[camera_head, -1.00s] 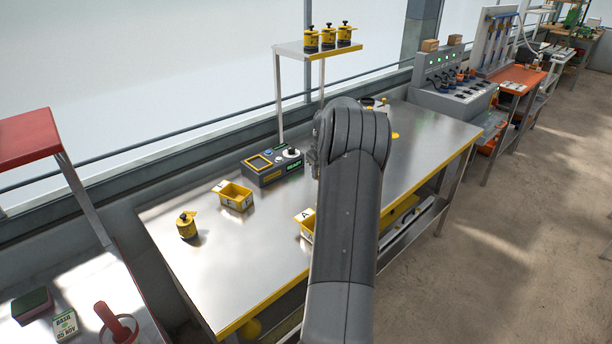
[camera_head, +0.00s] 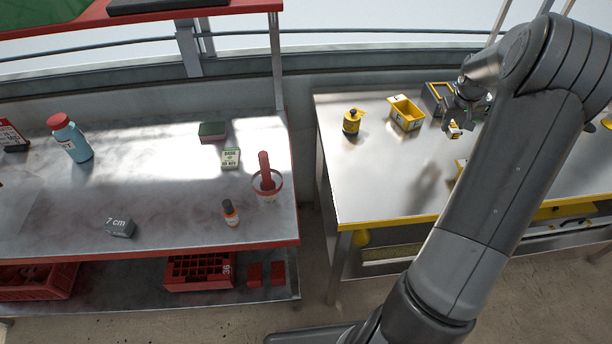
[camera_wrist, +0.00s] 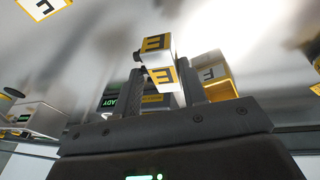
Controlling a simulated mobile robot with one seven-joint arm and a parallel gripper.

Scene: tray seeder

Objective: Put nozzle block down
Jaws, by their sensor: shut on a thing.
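My gripper (camera_head: 453,108) is shut on the nozzle block (camera_head: 455,131), a small white and yellow piece with dark markings. In the wrist view the nozzle block (camera_wrist: 155,47) sits between the two dark fingers and sticks out beyond their tips. In the head view the gripper hangs over the back part of the steel table (camera_head: 385,190), to the right of a yellow bin. I cannot tell how high the block is above the table top. A broad shadow lies on the table below and left of it.
The yellow bin (camera_head: 406,115) and a yellow pot with a black knob (camera_head: 352,122) stand left of the gripper. A grey control box (camera_head: 436,97) is close behind. Another yellow container (camera_head: 460,170) is partly hidden by my arm. The table's front left is clear. A red-edged bench (camera_head: 170,235) stands left.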

